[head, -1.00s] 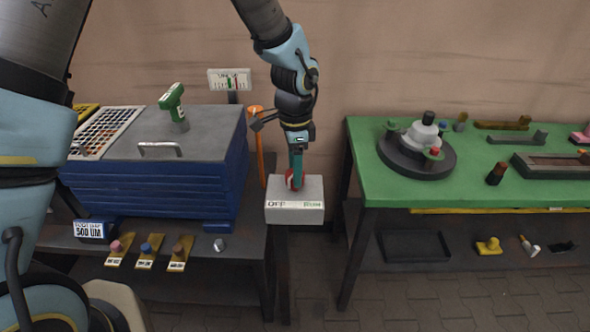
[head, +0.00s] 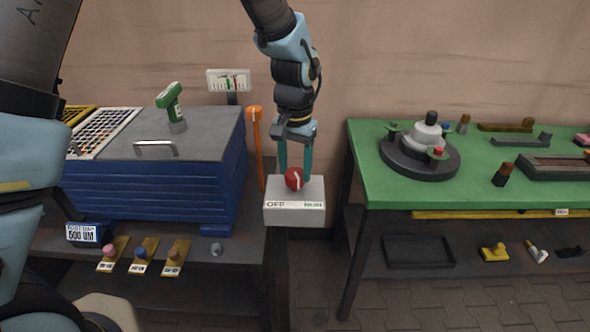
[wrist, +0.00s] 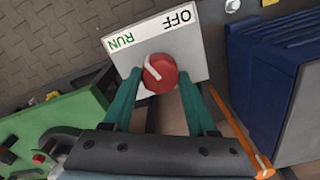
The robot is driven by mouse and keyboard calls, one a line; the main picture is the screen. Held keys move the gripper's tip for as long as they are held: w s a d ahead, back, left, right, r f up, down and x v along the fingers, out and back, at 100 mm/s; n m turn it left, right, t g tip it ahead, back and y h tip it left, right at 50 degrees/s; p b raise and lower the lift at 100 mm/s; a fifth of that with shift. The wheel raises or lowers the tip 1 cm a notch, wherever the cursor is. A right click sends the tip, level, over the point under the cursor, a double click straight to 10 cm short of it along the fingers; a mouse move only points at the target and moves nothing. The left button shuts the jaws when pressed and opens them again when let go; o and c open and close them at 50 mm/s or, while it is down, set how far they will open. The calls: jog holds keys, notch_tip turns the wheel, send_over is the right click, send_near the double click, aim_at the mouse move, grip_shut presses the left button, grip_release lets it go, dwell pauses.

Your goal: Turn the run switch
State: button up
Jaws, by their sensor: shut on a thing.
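The exact finger contact is partly hidden.
A blue cabinet (head: 150,190) with a grey top stands close at left, with an orange upright lever (head: 257,150) beside the switch box. A gauge sign (head: 229,80) stands behind. A green-topped bench (head: 380,190) is at right.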

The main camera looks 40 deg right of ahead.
aim_at(295, 172)
jog(key=shift+n, duration=1.9)
jog(key=o, duration=1.4)
jog(key=shift+c, duration=0.2)
notch_tip(295, 172, up, 11)
jog(key=b, duration=0.2)
jog(key=shift+f, duration=0.1)
